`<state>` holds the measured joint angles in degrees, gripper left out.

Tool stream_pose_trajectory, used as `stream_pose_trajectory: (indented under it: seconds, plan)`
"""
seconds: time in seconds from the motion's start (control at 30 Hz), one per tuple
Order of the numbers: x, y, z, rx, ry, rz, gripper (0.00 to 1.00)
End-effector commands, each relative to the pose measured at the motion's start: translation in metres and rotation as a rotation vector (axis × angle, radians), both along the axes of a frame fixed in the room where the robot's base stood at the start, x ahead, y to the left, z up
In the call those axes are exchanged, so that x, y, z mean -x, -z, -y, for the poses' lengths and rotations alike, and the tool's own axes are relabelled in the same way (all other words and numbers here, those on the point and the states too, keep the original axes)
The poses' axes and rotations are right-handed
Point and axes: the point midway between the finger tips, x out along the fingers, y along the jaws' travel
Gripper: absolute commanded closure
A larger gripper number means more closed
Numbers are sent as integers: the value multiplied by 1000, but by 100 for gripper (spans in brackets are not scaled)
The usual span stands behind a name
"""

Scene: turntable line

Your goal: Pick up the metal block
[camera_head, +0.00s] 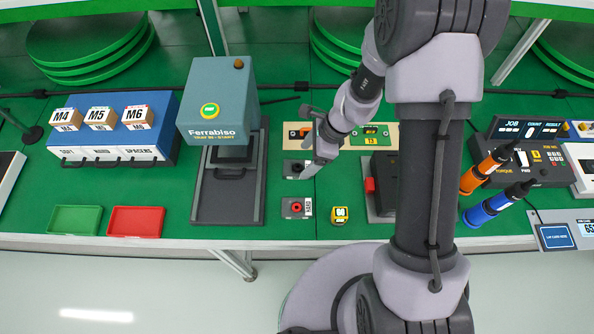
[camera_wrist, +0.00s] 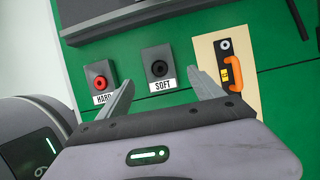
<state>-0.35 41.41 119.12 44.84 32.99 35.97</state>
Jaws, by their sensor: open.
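No object is labelled as the metal block, and I cannot tell for certain which one it is. My gripper (camera_head: 308,165) is open and empty by the SOFT block. In the wrist view the SOFT block appears between and beyond the fingertips (camera_wrist: 162,80).
A beige board with an orange-handled tool (camera_wrist: 236,76) lies right of the SOFT block in the wrist view. A small yellow cube (camera_head: 340,215) sits near the front edge. The Ferrabiso machine (camera_head: 218,100) stands left; a dark box with a red button (camera_head: 381,190) stands right.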

Motion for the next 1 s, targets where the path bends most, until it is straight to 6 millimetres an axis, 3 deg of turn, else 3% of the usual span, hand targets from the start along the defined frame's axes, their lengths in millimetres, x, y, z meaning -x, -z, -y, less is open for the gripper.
stream_pose_trajectory:
  seconds: [0.3, 0.5, 0.9, 1.0]
  plan:
    - [0, 48, -22, 0, -1, -1, 24]
    - [-1, 46, -23, 1, -1, 1, 24]
    - [-1, 46, -23, 0, -1, 2, 98]
    - [-1, 46, -23, 0, -1, 2, 98]
